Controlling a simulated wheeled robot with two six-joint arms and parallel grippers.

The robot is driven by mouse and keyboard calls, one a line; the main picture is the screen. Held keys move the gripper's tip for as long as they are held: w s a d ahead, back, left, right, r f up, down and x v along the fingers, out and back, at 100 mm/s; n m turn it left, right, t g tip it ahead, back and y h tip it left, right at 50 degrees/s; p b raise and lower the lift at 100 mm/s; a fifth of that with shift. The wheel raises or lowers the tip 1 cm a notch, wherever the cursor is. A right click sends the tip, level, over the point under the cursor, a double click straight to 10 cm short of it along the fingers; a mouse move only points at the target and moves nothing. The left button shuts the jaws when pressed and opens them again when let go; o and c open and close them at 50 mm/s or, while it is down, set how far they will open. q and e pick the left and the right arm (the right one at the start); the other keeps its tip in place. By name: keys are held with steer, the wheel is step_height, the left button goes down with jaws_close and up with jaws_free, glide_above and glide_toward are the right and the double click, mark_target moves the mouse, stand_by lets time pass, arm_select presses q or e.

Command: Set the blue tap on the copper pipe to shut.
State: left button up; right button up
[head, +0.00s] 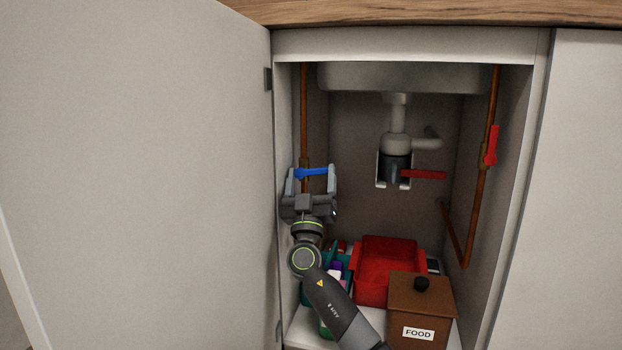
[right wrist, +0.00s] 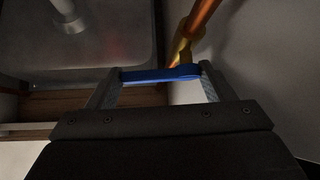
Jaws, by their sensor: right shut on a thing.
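The blue tap (head: 315,171) has a flat lever on the vertical copper pipe (head: 304,110) at the left side of the cabinet. In the head view the lever lies nearly level, crosswise to the pipe. My right gripper (head: 312,180) reaches up from below and is shut on the lever, one finger at each end. In the right wrist view the blue lever (right wrist: 160,74) spans between the fingertips (right wrist: 160,86), with the brass valve body and copper pipe (right wrist: 200,22) behind its right end. My left gripper is not in view.
Below stand a red tray (head: 385,270), a brown FOOD box (head: 421,305) and bottles. The open door (head: 140,170) is at left.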

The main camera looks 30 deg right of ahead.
steer(key=o, duration=1.4)
steer(key=shift+s+d, duration=0.1)
steer(key=shift+d, duration=0.05)
